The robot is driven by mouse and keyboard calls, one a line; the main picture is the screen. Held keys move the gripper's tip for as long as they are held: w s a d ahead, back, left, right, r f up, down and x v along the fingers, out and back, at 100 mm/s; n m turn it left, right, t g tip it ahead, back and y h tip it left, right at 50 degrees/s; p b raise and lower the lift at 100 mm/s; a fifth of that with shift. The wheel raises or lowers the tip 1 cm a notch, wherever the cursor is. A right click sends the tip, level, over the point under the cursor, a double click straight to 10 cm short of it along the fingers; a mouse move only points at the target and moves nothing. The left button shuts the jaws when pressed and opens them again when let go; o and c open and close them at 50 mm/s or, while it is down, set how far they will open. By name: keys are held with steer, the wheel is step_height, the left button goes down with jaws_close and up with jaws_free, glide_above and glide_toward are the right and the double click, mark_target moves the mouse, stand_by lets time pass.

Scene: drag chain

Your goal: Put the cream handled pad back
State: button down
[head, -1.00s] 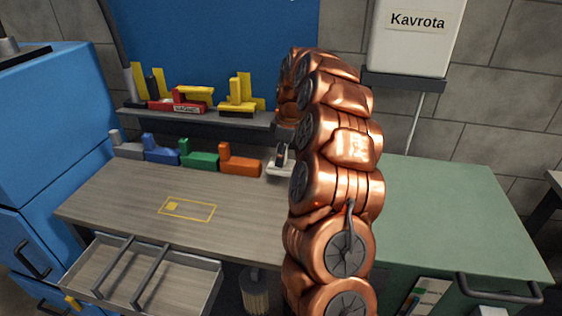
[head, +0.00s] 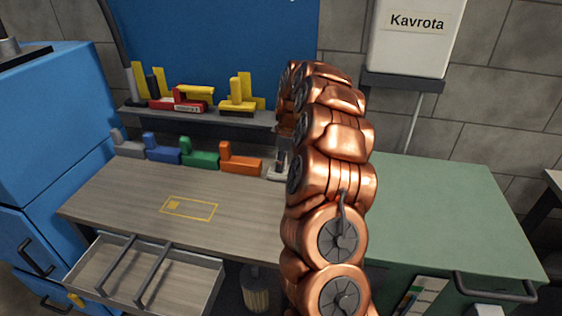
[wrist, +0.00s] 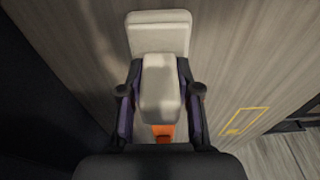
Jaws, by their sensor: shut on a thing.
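The cream handled pad (wrist: 160,32) shows in the wrist view as a flat base with a raised block handle (wrist: 160,90). My gripper (wrist: 160,72) is shut on that handle, one dark finger on each side. In the head view the pad (head: 274,172) is at the right end of the row of coloured pads, just right of the orange one, partly hidden by my copper arm. The gripper is mostly hidden there. I cannot tell whether the pad's underside touches the bench.
Grey (head: 128,146), blue (head: 162,150), green (head: 200,155) and orange (head: 240,160) handled pads line the bench's back. A yellow outline (head: 190,208) marks the otherwise clear wooden top. An open drawer (head: 140,280) sticks out at front left. A shelf (head: 200,117) holds yellow and red items.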

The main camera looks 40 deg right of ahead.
mark_target(287, 170)
steer(key=shift+f, duration=0.2)
steer(key=c, duration=0.8)
jaws_free()
steer(key=r, duration=0.3)
steer(key=r+b, duration=0.1)
steer(key=r, duration=0.3)
steer(key=s+d+r+b, duration=0.1)
steer(key=r, duration=0.3)
steer(key=shift+s+d+r, duration=0.1)
steer(key=shift+s+r, duration=0.1)
steer(key=shift+r, duration=0.4)
